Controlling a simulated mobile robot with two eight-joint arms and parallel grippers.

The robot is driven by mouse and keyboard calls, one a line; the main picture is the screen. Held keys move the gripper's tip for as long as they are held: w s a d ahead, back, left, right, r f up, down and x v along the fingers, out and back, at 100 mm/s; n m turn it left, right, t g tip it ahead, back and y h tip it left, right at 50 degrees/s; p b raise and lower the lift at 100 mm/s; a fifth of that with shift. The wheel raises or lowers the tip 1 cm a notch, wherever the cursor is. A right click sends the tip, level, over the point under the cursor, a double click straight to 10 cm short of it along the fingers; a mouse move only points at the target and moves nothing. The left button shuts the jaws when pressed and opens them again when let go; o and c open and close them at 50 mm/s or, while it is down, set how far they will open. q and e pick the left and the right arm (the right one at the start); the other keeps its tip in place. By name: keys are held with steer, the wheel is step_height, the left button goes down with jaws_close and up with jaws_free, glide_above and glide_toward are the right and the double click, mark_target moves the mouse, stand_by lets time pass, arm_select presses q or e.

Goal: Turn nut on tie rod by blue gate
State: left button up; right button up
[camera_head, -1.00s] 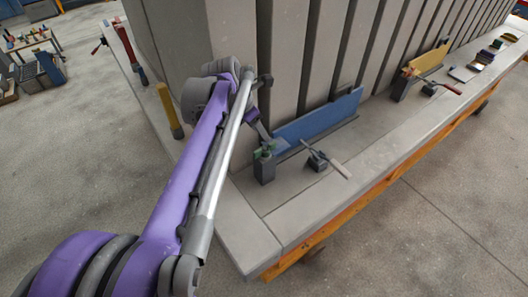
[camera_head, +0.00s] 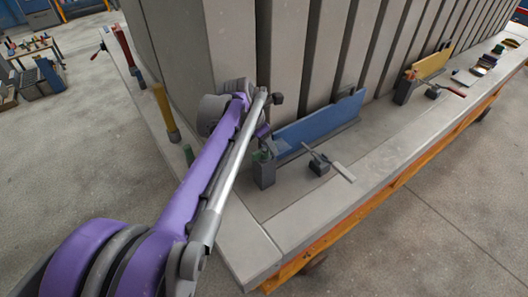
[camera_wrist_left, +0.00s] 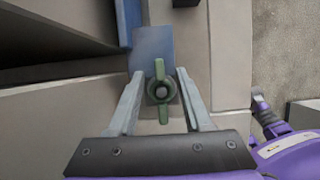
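The blue gate (camera_head: 322,124) stands upright against the ribbed panel side. By its left end a dark post (camera_head: 264,174) carries a green wing nut (camera_head: 261,155). In the left wrist view the green wing nut (camera_wrist_left: 160,76) sits around the end of the tie rod (camera_wrist_left: 162,91), its wings pointing up and down in the picture. My left gripper (camera_wrist_left: 160,73) is open, with one finger on each side of the nut and a gap to both. In the head view my left gripper (camera_head: 264,138) is just above the post, its fingertips hard to make out. My right gripper is not in view.
A clamp with a pale handle (camera_head: 342,171) lies right of the post on the ledge. A yellow post (camera_head: 165,112) and a green piece (camera_head: 188,155) stand left of my arm. A yellow gate (camera_head: 434,62) is farther right. The ledge's front strip is clear.

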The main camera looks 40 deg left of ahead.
arm_select(q)
jaws_close()
steer(key=shift+m+h, duration=0.4)
steer(key=shift+m, duration=0.8)
steer(key=shift+s+d+m+g+p, duration=0.15)
steer(key=shift+m+g+p, duration=0.15)
steer(key=shift+m, duration=0.3)
steer(key=m+h, duration=0.1)
steer(key=m, duration=0.1)
steer(key=shift+d+m+g, duration=0.1)
steer(key=shift+m+g, duration=0.2)
steer(key=shift+m, duration=0.1)
steer(key=shift+s+d+m, duration=0.15)
steer(key=shift+m, duration=0.15)
steer(key=shift+r, duration=0.1)
